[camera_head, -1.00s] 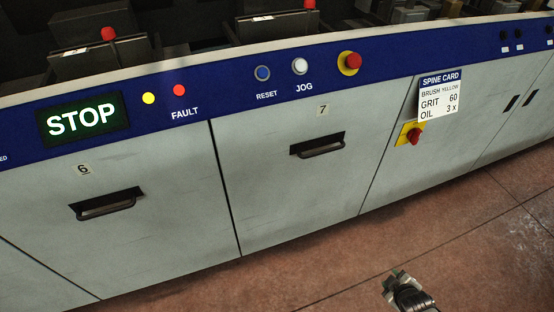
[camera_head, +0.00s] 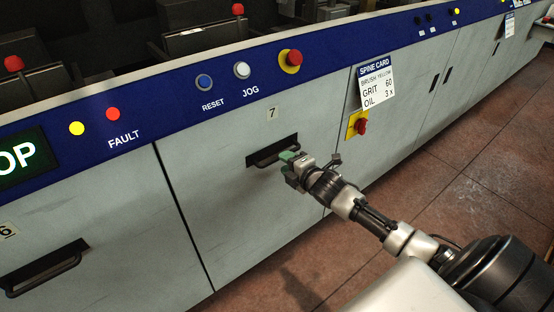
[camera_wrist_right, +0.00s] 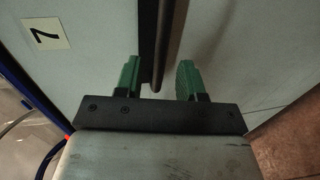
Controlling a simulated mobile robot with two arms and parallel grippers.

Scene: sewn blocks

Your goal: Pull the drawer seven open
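Drawer seven (camera_head: 235,185) is a grey front panel with a "7" label (camera_head: 272,113) and a dark recessed bar handle (camera_head: 262,156). Its front looks flush with the panels beside it. My right gripper (camera_head: 288,160) is at the right end of the handle. In the right wrist view, its two green fingers (camera_wrist_right: 157,80) are apart, with the dark handle bar (camera_wrist_right: 160,50) running between them; I see a gap on each side of the bar. The "7" label (camera_wrist_right: 46,33) is at the upper left there. My left gripper is not in view.
Drawer six's handle (camera_head: 45,268) is at the lower left. A red emergency knob (camera_head: 291,58) and a red switch on a yellow plate (camera_head: 358,125) are nearby. A spine card (camera_head: 376,82) hangs right of the drawer. The tiled floor (camera_head: 450,165) in front is clear.

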